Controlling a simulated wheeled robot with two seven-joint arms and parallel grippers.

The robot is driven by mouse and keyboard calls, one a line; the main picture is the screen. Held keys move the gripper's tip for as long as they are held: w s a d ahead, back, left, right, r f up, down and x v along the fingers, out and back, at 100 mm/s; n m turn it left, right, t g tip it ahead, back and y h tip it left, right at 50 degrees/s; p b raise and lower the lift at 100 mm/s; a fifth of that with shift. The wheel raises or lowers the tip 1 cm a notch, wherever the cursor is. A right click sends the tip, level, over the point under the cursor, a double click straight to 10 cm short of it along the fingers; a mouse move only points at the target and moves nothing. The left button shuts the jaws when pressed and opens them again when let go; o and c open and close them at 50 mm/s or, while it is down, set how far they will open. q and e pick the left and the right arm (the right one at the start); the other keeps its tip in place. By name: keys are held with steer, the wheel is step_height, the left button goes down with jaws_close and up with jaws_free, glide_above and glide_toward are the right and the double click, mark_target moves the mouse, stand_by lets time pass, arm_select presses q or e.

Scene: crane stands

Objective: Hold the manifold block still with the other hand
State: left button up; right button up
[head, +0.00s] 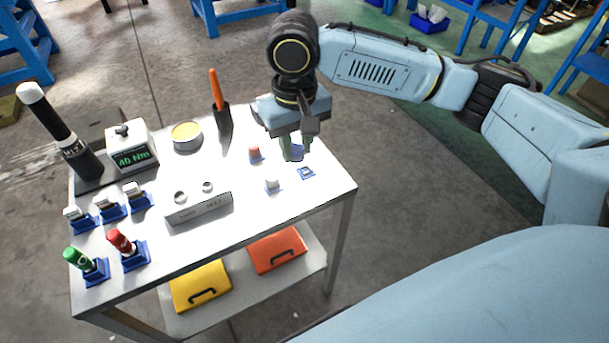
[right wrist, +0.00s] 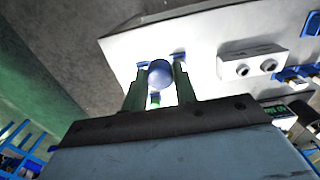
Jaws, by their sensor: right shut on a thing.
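The manifold block (head: 198,209) is a light grey bar with two round ports on top and small lettering on its front. It lies on the white table (head: 235,240) near the front edge, and also shows in the right wrist view (right wrist: 252,63). No gripper touches it. My right gripper (head: 294,147) is over the table's right end, to the right of the block, fingers pointing down. It is shut on a blue round-topped piece (right wrist: 160,74), whose lower part is hard to make out. My left gripper is not in view.
Near my right gripper are a red-topped piece (head: 254,152), a white-topped piece (head: 272,183) and an empty blue holder (head: 306,172). Left are a 40 Nm display box (head: 132,147), a black tool (head: 64,135) and several blue stands (head: 95,270). An orange-handled tool (head: 221,110) stands behind.

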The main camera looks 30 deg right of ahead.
step_height(320, 180, down, 8)
steer(key=b, duration=0.6)
steer(key=shift+f+b, duration=0.25)
steer(key=shift+b, duration=0.1)
steer(key=shift+f+b, duration=0.65)
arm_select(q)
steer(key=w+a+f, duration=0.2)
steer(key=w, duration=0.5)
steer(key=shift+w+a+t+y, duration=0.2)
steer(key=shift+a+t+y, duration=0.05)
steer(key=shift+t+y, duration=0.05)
arm_select(e)
steer(key=shift+r, duration=0.1)
